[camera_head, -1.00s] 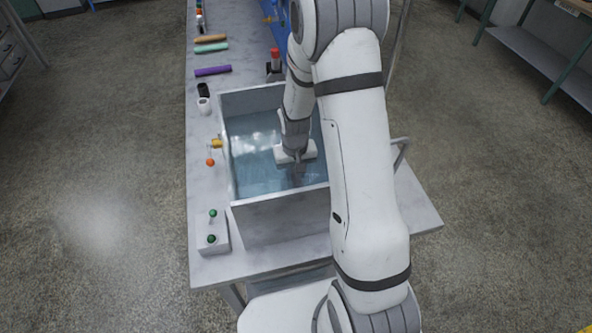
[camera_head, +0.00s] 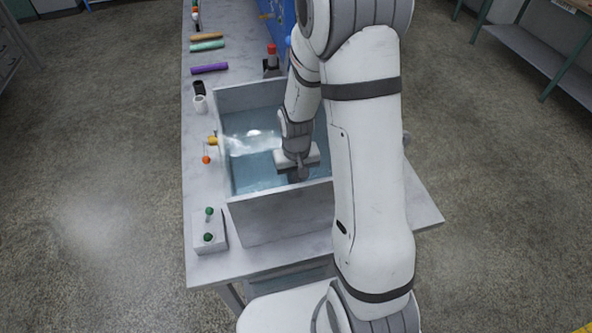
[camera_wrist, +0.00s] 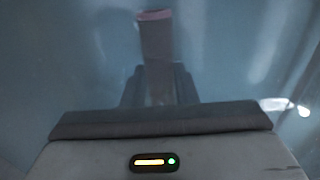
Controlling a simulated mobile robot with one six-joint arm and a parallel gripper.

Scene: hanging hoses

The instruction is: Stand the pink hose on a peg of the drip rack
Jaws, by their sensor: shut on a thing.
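My gripper (camera_head: 297,176) points down inside the grey tank (camera_head: 280,218) of water, near its front wall. In the wrist view my gripper (camera_wrist: 158,88) is shut on the pink hose (camera_wrist: 156,38), a dull pink tube with a darker pink end rim. The hose sticks out beyond the fingers against the blue water. Its lower part blends into the dark fingers. In the head view the hose is hidden by my wrist. I cannot make out the drip rack or its pegs; my arm covers much of the right side.
Orange, mint and purple rolls (camera_head: 210,69) lie on the bench at the back left. Black and white cups (camera_head: 199,100) stand by the tank's left wall, near an orange ball (camera_head: 206,160). A box with green knobs (camera_head: 209,232) sits at the front left. A red-topped item (camera_head: 271,58) stands behind the tank.

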